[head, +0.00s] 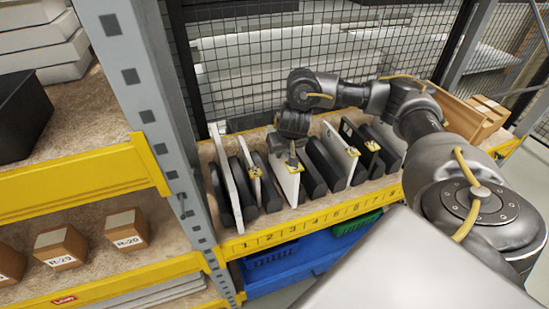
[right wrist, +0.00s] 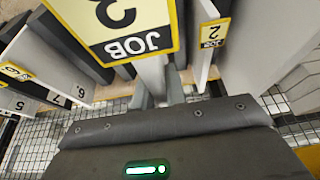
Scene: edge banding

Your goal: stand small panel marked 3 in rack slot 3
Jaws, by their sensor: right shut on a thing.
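The small panel marked 3 (head: 285,187) is a white upright board in the head view, between black dividers, with its lower front corner near the number 3 on the rack's yellow front strip (head: 300,223). Its yellow JOB 3 tag (right wrist: 125,28) shows close and upside down in the right wrist view. My right gripper (head: 292,158) is shut on this panel's top edge; its fingers (right wrist: 163,88) also show in the right wrist view. I cannot tell whether the panel's bottom rests on the shelf. My left gripper is not in view.
Panel 2 (right wrist: 208,45) stands beside the held panel, and a taller white panel (head: 228,178) is at the left end. Another tagged panel (head: 339,148) and several black dividers (head: 325,165) are to the right. A grey upright (head: 150,115) stands left; wire mesh (head: 320,50) is behind.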

